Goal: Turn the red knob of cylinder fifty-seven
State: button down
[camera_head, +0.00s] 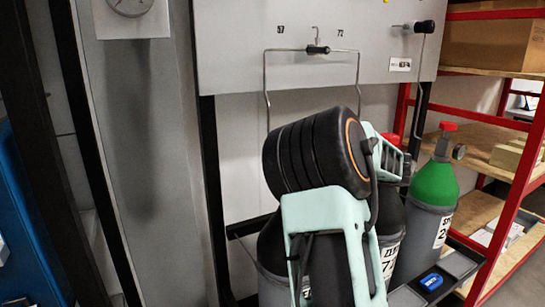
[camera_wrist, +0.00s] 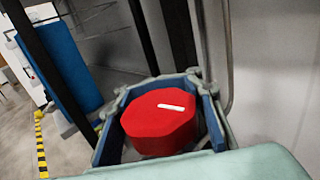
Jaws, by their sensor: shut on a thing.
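In the wrist view a red, many-sided knob (camera_wrist: 152,132) with a short white mark on its top sits between the fingers of my gripper (camera_wrist: 163,115). The gripper is shut on it, with a finger at each side. In the head view my arm covers the gripper and most of the cylinder below it. The grey cylinder (camera_head: 272,285) with a dark shoulder stands at the left, under the panel label 57 (camera_head: 281,29). Its top and knob are hidden there.
A middle cylinder (camera_head: 391,258) stands close on the right, partly behind my arm. A green-topped cylinder (camera_head: 434,186) with a red knob stands further right. A red shelf rack (camera_head: 513,190) is at the right edge. Bent pipes (camera_head: 266,85) hang from the grey panel (camera_head: 240,50).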

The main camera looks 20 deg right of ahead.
jog(key=s+n+g+y+p, duration=0.1)
jog(key=n+g+p, duration=0.2)
jog(key=g, duration=0.1)
jog(key=s+n+g+p, duration=0.1)
jog(key=n+g+p, duration=0.2)
jog(key=g, duration=0.2)
jog(key=s+n+g+y+p, duration=0.1)
jog(key=s+n+g+p, duration=0.1)
jog(key=n+g+p, duration=0.1)
jog(key=shift+a+r+g+y, duration=0.1)
jog(key=shift+a+g+y, duration=0.2)
jog(key=shift+g, duration=0.6)
jog(key=shift+s+f+n+g+p, duration=0.25)
jog(key=shift+n+g+p, duration=0.15)
jog(key=shift+g+p, duration=0.15)
jog(key=c, duration=1.5)
grip_release()
jog(key=shift+r, duration=0.1)
jog(key=shift+w, duration=0.1)
notch_tip(320, 180, up, 10)
